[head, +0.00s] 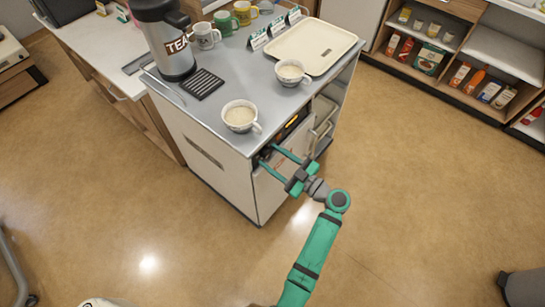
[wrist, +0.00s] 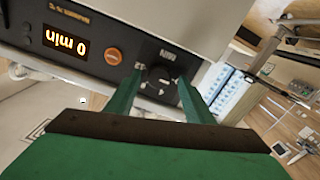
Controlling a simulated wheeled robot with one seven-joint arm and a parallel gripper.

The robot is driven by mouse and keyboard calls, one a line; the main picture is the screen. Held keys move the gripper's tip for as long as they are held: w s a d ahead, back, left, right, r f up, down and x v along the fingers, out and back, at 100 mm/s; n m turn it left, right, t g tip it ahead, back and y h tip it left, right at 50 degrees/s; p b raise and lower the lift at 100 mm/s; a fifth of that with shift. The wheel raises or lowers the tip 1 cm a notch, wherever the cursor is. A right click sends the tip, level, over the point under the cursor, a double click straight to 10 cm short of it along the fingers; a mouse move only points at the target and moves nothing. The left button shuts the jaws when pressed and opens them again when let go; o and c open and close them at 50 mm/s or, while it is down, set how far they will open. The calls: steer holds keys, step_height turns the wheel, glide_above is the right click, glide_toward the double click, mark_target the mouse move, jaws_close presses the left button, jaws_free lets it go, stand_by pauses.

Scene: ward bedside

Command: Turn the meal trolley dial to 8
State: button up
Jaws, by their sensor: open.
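The meal trolley (head: 222,170) stands in the middle of the head view, with a dark control panel along the top of its front. Its black dial (wrist: 159,80) shows in the wrist view, right of an orange button and a lit display (wrist: 65,40) that reads "0 min" upside down. The dial's setting is too small to read. My gripper (head: 267,155) reaches the panel from the front in the head view. Its green fingers are open in the wrist view (wrist: 161,76), one on each side of the dial; whether they touch it I cannot tell.
The trolley top carries a cup (head: 240,116) near the panel edge, another cup (head: 292,73), a tea urn (head: 165,38), a black grate (head: 203,84), mugs and a cream tray (head: 316,46). Shelves (head: 465,60) stand at upper right. The floor in front is clear.

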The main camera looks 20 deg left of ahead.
steer(key=shift+w, duration=0.1)
steer(key=shift+c, duration=0.6)
steer(key=c, duration=0.9)
steer(key=shift+a, duration=0.1)
